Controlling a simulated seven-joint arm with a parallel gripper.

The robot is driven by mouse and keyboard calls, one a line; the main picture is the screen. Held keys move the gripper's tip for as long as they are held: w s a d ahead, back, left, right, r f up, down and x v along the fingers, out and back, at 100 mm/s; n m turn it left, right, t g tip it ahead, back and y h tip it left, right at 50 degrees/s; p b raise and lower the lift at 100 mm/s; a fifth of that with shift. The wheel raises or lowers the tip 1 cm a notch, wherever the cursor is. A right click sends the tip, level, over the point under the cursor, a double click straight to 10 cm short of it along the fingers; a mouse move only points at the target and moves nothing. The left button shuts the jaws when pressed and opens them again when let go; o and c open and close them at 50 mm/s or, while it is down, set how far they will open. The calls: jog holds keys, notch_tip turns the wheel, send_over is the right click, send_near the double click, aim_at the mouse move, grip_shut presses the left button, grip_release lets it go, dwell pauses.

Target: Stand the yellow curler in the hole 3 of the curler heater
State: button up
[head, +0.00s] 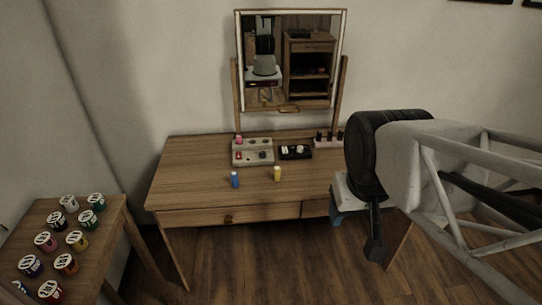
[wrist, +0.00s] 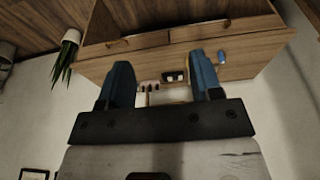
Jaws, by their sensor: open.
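My gripper (head: 337,218) hangs at the right, in front of the table and apart from the curler. In the wrist view its two blue fingers (wrist: 162,78) are spread with nothing between them.
A blue curler (head: 235,180) stands left of the yellow one. A black tray (head: 295,153) and a pale rack (head: 328,141) stand right of the heater. A mirror (head: 290,60) rises behind. A side table (head: 105,208) holds several jars. The dressing table's left end is clear.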

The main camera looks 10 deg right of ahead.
jog(key=w+a+n, duration=0.1)
jog(key=w+n, duration=0.3)
jog(key=w, duration=1)
jog(key=n+g, duration=0.3)
jog(key=n, duration=0.8)
send_over(277, 167)
jog(key=f, duration=2.4)
jog(key=shift+s, duration=0.4)
jog(key=shift+w+f+n, duration=0.25)
jog(key=shift+f+n, duration=0.05)
jog(key=shift+f, duration=0.15)
jog(key=shift+f, duration=1.3)
